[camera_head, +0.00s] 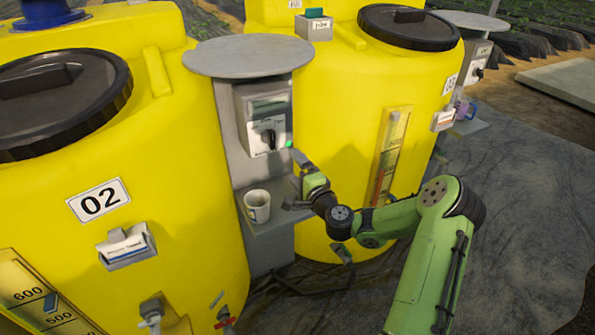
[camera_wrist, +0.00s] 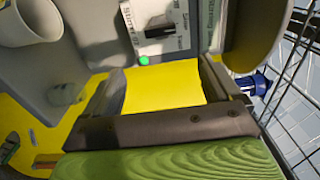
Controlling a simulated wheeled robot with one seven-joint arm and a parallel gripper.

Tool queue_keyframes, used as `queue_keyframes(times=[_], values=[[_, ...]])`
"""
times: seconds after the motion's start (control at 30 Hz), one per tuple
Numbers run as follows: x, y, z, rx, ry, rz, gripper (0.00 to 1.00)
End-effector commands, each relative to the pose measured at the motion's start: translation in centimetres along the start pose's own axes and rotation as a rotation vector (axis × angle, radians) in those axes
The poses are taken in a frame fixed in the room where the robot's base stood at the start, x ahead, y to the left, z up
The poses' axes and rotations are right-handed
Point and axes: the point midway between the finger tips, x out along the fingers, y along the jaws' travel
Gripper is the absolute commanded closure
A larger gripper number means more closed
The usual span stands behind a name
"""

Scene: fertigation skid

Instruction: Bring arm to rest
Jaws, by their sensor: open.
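My green arm reaches in from the lower right in the head view. My gripper (camera_head: 290,178) is close to the control box (camera_head: 262,118) between the two yellow tanks, just right of and below its black knob. In the wrist view my gripper (camera_wrist: 160,75) has its two fingers spread wide, with nothing between them but a view of the yellow tank behind. The control box face (camera_wrist: 160,22) with its black knob and a green light (camera_wrist: 143,60) lies beyond the fingers. I cannot tell whether a finger touches the box.
A white cup (camera_head: 257,206) stands on the grey shelf (camera_head: 272,222) below the box. Yellow tank 02 (camera_head: 170,240) is at left, another yellow tank (camera_head: 340,100) at right. A round grey plate (camera_head: 248,57) overhangs the box. Open ground (camera_head: 530,200) lies at right.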

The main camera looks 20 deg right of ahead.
Motion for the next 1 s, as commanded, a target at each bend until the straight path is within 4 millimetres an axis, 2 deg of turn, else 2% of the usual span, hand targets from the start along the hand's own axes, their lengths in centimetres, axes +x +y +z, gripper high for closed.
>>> queue_keyframes(times=[0.23, 0.3, 0.37, 0.47, 0.5, 0.6, 0.7, 0.83, 0.97, 1.0], values=[[0.0, 0.0, 0.0, 0.0, 0.0, 0.0, 0.1], [0.0, -0.2, 0.6, -0.018, -0.017, 0.004, 0.1], [0.1, -0.9, 2.5, -0.08, -0.08, 0.021, 0.1], [-0.6, -2.4, 8.6, -0.297, -0.286, 0.088, 0.1], [-1.4, -2.8, 11.3, -0.407, -0.383, 0.129, 0.1], [-4.6, -3.4, 16.1, -0.672, -0.585, 0.243, 0.1], [-8.5, -4.3, 18.5, -0.913, -0.724, 0.365, 0.1], [-14.4, -6.7, 19.1, -1.173, -0.817, 0.526, 0.1], [-21.1, -10.1, 18.1, -1.346, -0.828, 0.675, 0.1], [-23.4, -11.1, 17.7, -1.378, -0.822, 0.715, 0.1]])
